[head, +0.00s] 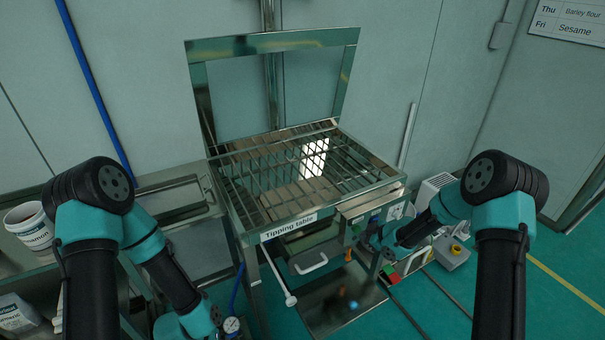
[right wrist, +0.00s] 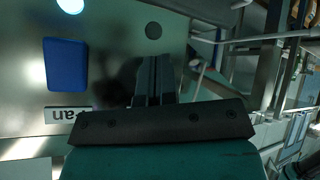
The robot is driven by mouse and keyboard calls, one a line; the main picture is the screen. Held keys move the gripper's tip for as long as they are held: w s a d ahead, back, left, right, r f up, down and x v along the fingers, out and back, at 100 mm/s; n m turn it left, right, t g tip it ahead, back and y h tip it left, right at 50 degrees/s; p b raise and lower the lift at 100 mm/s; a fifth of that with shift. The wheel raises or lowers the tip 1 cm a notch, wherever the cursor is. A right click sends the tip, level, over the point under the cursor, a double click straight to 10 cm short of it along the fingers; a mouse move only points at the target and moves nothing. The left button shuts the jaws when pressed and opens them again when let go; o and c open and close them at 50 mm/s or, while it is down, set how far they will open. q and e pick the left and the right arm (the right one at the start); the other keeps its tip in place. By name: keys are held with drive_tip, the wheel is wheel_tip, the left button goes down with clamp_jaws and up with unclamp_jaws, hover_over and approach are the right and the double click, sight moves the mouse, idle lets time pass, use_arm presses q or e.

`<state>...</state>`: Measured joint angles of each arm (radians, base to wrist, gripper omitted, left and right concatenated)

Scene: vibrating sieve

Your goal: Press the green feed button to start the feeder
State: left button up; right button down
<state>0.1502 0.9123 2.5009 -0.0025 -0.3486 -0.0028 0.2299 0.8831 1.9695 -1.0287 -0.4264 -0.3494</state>
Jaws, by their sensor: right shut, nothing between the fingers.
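My right gripper (head: 376,236) is at the front right of the tipping table, beside its small control panel (head: 396,211). In the right wrist view its two dark fingers (right wrist: 155,82) are together with nothing between them, over a grey metal panel face (right wrist: 25,75). That face carries a blue rectangular piece (right wrist: 66,65), an upside-down "Fan" label (right wrist: 68,113), a dark round spot (right wrist: 153,30) and a bright pale round spot (right wrist: 71,4) cut by the top edge. I cannot make out the green feed button for certain. My left gripper is out of view.
The tipping table (head: 290,222) has a barred top and a raised lid frame (head: 270,41). A white handle (head: 311,264) is below its front. A yellow-and-grey box (head: 453,253) stands on the green floor at right. A white tub (head: 30,226) is at far left.

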drive_tip(key=shift+w, duration=0.1)
idle(0.4)
drive_tip(key=shift+w+a, duration=0.15)
drive_tip(key=shift+w, duration=0.15)
idle(0.4)
drive_tip(key=shift+s, duration=0.5)
drive_tip(key=s+d, duration=0.3)
drive_tip(key=s, duration=0.2)
drive_tip(key=shift+s, duration=0.15)
idle(0.4)
